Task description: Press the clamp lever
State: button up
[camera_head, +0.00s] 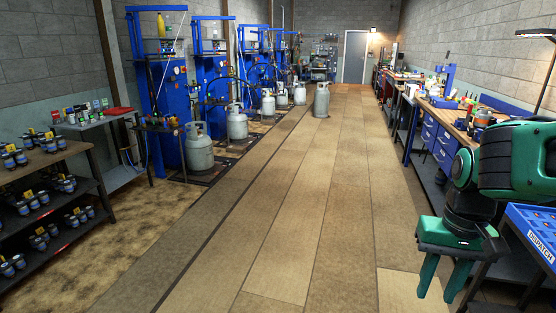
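Blue scale stations stand along the left wall, the nearest one (163,85) at the left and another (212,85) behind it. A grey gas cylinder (198,150) stands upright at the foot of the nearest station. A second cylinder (237,124) stands at the station behind. I cannot make out a clamp lever at this distance. My gripper (437,294) hangs at the lower right, its two green fingers pointing down and apart with nothing between them. It is far from the stations, with the floor between.
A dark shelf (48,158) with small jars stands at the left. A workbench (463,122) and a blue dispatch tray (536,232) are on the right, near my arm. One cylinder (321,100) stands out on the floor. The middle aisle is clear up to it.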

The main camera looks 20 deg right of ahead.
aim_at(467, 123)
jog(key=z, duration=0.15)
jog(key=i, duration=1.3)
jog(key=z, duration=0.75)
jog(key=i, duration=0.95)
jog(key=z, duration=1.15)
jog(key=i, duration=0.8)
jog(key=z, duration=0.45)
